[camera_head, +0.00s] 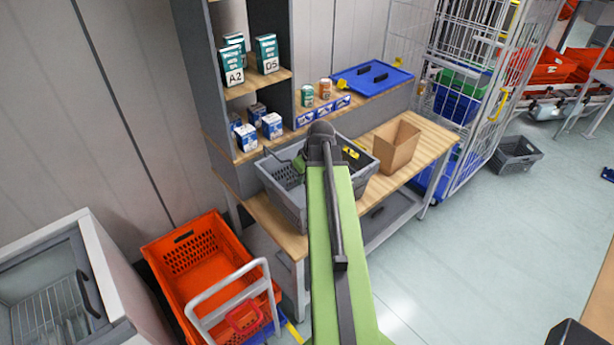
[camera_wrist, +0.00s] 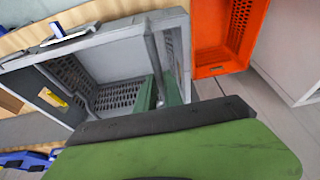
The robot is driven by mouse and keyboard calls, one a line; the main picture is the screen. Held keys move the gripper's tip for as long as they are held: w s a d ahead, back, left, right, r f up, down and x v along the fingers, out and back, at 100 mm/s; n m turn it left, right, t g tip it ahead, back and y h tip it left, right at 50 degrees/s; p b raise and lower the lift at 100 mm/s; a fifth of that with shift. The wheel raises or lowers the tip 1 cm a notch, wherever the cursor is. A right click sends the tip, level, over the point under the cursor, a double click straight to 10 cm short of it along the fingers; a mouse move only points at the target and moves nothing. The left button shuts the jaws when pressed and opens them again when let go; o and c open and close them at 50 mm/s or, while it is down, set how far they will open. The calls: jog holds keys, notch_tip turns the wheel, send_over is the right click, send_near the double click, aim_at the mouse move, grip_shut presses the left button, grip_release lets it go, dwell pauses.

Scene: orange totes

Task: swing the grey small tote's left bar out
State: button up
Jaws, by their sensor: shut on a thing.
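The grey small tote (camera_head: 285,200) stands on the wooden bench, partly hidden behind my arm. In the wrist view its perforated grey walls and rim (camera_wrist: 110,38) fill the upper left. A thin grey metal bar (camera_wrist: 152,50) runs along the tote's top opening at one end. My gripper (camera_wrist: 159,88) has its two green fingers shut on this bar. In the head view my gripper (camera_head: 299,163) shows small and green over the tote's left part, beside the dark wrist. The exact contact is partly hidden by my own wrist.
A cardboard box (camera_head: 398,147) stands right of the tote on the bench (camera_head: 432,140). An orange crate (camera_head: 195,262) and a white trolley handle (camera_head: 228,290) stand at left.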

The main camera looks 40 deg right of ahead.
jog(key=shift+a+f, duration=0.3)
jog(key=shift+a, duration=0.6)
jog(key=shift+f+b, duration=0.1)
jog(key=shift+b, duration=0.2)
jog(key=shift+a+f+b, duration=0.5)
jog(key=shift+a, duration=0.05)
jog(key=shift+w+a+f, duration=0.15)
jog(key=shift+a, duration=0.15)
jog(key=o, duration=1.1)
notch_tip(320, 180, up, 10)
jog(key=p, duration=0.9)
jog(key=shift+p, duration=0.4)
